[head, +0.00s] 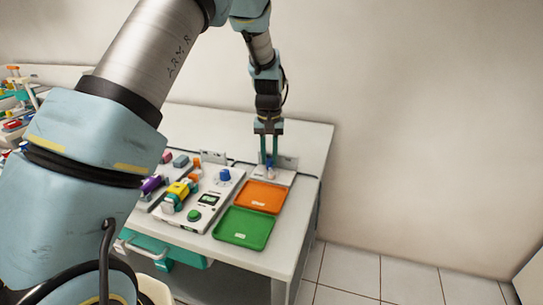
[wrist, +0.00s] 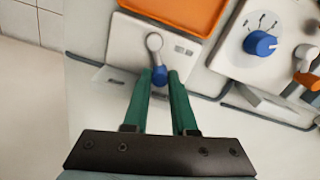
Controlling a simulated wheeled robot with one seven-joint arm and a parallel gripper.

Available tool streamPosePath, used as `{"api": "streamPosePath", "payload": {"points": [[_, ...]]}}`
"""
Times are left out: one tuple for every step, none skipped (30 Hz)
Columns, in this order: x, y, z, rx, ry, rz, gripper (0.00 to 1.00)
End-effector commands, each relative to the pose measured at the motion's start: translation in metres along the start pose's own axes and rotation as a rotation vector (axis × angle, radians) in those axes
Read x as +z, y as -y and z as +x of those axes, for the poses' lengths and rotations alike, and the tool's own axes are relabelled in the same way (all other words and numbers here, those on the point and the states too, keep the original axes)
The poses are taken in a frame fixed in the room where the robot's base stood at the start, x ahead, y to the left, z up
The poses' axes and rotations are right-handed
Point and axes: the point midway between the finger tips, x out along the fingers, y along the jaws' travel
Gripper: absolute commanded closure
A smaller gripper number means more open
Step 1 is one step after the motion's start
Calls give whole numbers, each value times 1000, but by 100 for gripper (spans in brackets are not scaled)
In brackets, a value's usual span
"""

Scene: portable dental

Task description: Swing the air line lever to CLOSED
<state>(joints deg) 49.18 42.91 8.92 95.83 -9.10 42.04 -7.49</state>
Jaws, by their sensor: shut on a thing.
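The air line lever shows in the wrist view with a round grey pivot (wrist: 154,42) and a short arm ending in a blue tip (wrist: 160,76). It sits on a white base plate (wrist: 128,44) with small markings I cannot read. The arm points from the pivot toward my gripper, at the wall side of the plate. My gripper (wrist: 160,72) has its two green fingers shut on the blue tip. In the head view my gripper (head: 269,162) reaches straight down over the plate at the back of the table, and its fingers partly hide the lever.
An orange tray (head: 262,197) and a green tray (head: 243,229) lie in front of the lever plate. A grey sign stands behind the plate.

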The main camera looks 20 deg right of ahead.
Motion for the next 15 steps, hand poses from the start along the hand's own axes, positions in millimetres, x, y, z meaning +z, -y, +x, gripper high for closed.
{"api": "streamPosePath", "payload": {"points": [[0,1,-1,0,-2,-22,100],[0,1,-1,0,-3,-34,100],[0,2,-1,0,-3,-51,100],[0,2,-1,0,-3,-60,100],[0,3,-1,0,-3,-69,100],[0,3,-1,0,-3,-80,100],[0,3,-1,0,-3,-87,100],[0,4,-1,0,-3,-93,100],[0,4,-1,0,-3,-98,100],[0,4,-1,0,-3,-102,100],[0,4,-1,0,-3,-105,100],[0,4,-1,0,-4,-108,100],[0,4,-1,0,-4,-109,100],[0,4,-1,0,-4,-110,100],[0,4,-1,0,-4,-111,100]]}}
